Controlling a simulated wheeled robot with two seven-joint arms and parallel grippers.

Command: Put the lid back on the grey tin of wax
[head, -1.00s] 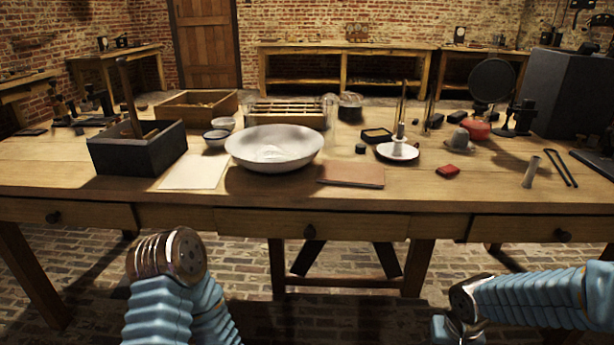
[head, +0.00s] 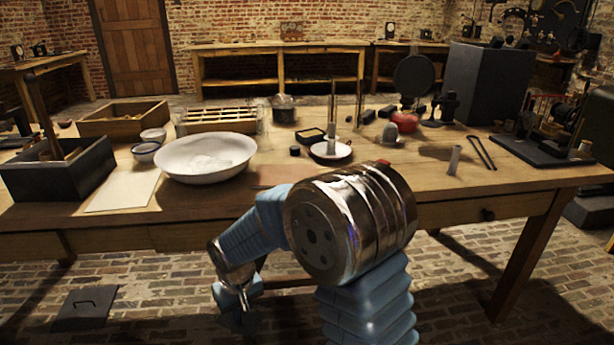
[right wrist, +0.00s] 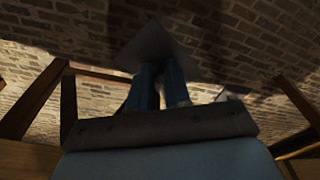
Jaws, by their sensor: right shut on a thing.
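My right gripper (head: 243,305) hangs low at the front of the table, below the tabletop, at the end of my bent right arm. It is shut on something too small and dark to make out. In the right wrist view a dark grey angular shape (right wrist: 160,45) shows beyond two bluish upright parts; I cannot tell if it is held. A grey round container (head: 283,108) stands at the back middle of the table; I cannot tell whether it is the wax tin or whether it is open. No lid is clearly identifiable. My left gripper is out of view.
A wide white basin (head: 206,158) sits near the front edge beside a paper sheet (head: 124,190) and a dark box (head: 58,172). My right arm hides part of the front edge.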

